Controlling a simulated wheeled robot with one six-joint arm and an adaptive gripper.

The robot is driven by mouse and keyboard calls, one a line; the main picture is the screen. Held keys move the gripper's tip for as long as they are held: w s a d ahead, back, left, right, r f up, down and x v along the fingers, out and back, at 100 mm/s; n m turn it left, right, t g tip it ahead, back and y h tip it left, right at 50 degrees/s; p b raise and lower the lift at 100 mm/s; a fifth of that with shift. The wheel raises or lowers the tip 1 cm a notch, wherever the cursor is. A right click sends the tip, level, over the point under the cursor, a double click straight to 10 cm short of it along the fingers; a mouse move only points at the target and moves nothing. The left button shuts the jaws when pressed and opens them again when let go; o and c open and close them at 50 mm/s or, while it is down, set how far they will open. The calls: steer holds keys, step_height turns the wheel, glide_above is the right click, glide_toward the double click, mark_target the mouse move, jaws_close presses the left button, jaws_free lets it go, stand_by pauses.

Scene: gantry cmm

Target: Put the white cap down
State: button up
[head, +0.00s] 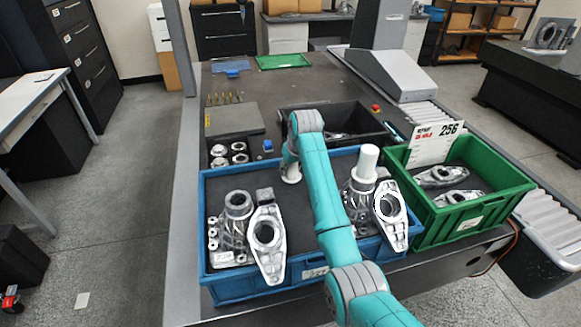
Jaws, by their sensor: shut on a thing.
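The white cap (367,162) is, as best I can tell, the plain white upright cylinder in the right half of the blue crate (232,290). It appears directly above a grey metal housing (358,196); whether it rests on it or is held just above cannot be told. My teal arm reaches over the crate from the front, its wrist to the left of the cap. My gripper's fingers do not show; my forearm covers the space between wrist and cap, so any grip on the cap is hidden.
A second housing (235,215) and flat metal brackets (267,248) fill much of the blue crate. A green crate (508,203) with metal parts and a sign (436,143) stands to the right. A black bin (298,116) stands behind.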

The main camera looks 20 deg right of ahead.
steer(key=shift+f, duration=0.1)
steer(key=o, duration=0.9)
steer(key=shift+o, duration=0.2)
steer(key=v, duration=1.2)
steer(key=shift+w, duration=0.1)
